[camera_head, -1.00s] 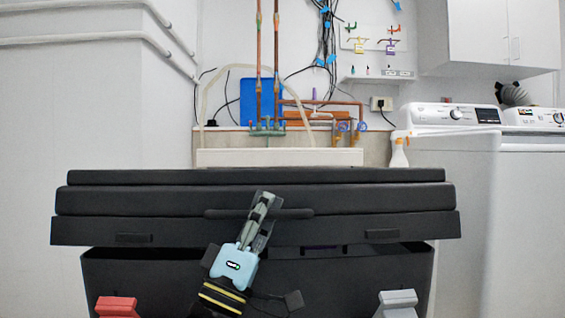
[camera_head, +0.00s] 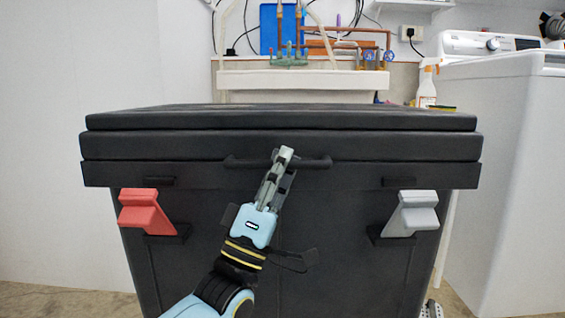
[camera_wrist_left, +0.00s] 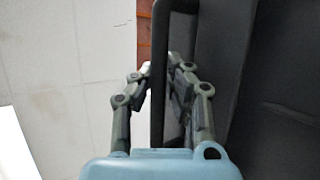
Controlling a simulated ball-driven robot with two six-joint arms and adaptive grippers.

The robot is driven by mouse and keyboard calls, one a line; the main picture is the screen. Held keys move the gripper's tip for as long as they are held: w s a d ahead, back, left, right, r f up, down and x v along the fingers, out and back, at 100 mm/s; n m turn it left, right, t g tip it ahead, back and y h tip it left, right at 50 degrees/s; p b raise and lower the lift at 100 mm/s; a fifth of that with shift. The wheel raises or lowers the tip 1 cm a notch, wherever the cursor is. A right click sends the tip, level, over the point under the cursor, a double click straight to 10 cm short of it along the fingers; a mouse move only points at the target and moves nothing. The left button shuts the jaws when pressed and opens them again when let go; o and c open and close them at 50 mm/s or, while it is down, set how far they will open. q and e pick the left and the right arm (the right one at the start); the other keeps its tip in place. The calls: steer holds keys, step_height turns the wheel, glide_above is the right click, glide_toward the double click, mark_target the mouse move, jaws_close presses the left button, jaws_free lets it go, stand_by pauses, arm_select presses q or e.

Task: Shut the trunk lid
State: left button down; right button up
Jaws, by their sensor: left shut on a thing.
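The black trunk (camera_head: 340,240) stands in front of me, with its dark ribbed lid (camera_head: 400,147) on top. In the head view the lid's lower edge lies along the body's top with no gap visible. A black bar handle (camera_head: 315,163) runs across the lid's front. My left gripper (camera_head: 282,160) is shut on the handle near its middle. In the left wrist view the handle (camera_wrist_left: 161,60) passes between the fingers of the left gripper (camera_wrist_left: 158,85). A red latch (camera_head: 145,212) and a grey latch (camera_head: 410,213) sit on the trunk's front. My right gripper is not in view.
A white washing machine (camera_head: 510,150) stands close at the right. Pipes and a white ledge (camera_head: 290,82) are on the wall behind the trunk. A spray bottle (camera_head: 427,88) stands behind at the right. The floor at the left is free.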

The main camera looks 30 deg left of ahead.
arm_select(q)
steer(key=shift+s+f, duration=0.1)
steer(key=shift+f, duration=0.6)
steer(key=c, duration=1.6)
jaws_free()
steer(key=shift+d, duration=0.1)
steer(key=shift+o, duration=0.2)
steer(key=shift+r, duration=0.15)
steer(key=shift+r, duration=0.15)
steer(key=v, duration=1.2)
